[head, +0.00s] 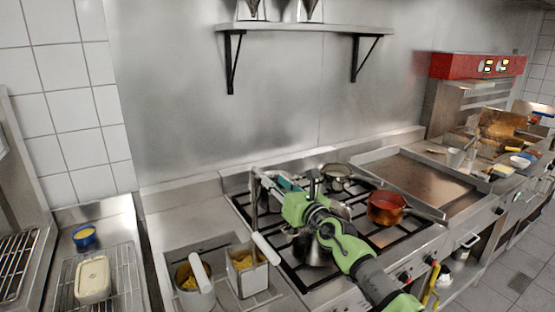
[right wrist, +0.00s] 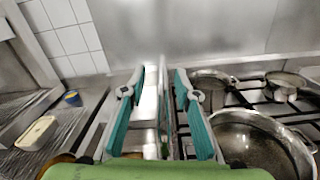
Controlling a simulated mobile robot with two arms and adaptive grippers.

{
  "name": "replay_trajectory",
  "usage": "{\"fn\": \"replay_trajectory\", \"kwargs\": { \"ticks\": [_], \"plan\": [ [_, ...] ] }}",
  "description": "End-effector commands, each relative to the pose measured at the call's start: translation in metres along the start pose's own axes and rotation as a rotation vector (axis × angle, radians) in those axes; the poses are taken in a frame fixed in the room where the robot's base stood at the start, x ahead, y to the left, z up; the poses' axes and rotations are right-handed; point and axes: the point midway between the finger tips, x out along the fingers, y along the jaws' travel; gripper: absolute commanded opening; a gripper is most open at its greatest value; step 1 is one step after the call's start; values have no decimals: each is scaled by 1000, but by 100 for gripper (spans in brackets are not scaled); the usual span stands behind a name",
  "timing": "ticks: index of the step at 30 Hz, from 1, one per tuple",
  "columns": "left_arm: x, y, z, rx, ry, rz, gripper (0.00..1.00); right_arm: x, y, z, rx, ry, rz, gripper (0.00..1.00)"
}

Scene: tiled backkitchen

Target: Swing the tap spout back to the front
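My right gripper (head: 270,183) is over the left part of the stove in the head view. In the right wrist view its two teal-padded fingers (right wrist: 160,105) stand apart, so it is open. A slim grey metal upright, seemingly the tap spout (right wrist: 165,112), shows between the fingers. I cannot tell whether either finger touches it. In the head view a thin grey upright, seemingly the same spout (head: 254,208), shows beside the fingertips. The tap's base and the direction of its outlet are not clear. My left gripper is not in view.
A large steel pot (head: 313,250) stands on the stove below my right arm; a copper pan (head: 385,208) and a steel pan (head: 337,171) stand behind and right. Fryer baskets with pale handles (head: 264,248) are left of the stove. A shelf (head: 300,27) hangs above.

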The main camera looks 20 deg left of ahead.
Motion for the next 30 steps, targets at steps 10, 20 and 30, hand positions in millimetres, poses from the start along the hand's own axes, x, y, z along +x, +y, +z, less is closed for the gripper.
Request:
{"fn": "replay_trajectory", "kwargs": {
  "ticks": [10,20,30],
  "plan": [
    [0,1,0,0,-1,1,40,1,8,47,1,-3,-4,29],
    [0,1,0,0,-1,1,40,1,13,77,1,1,-7,29],
    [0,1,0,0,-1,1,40,0,14,78,10,-5,-5,29]
  ]
}}
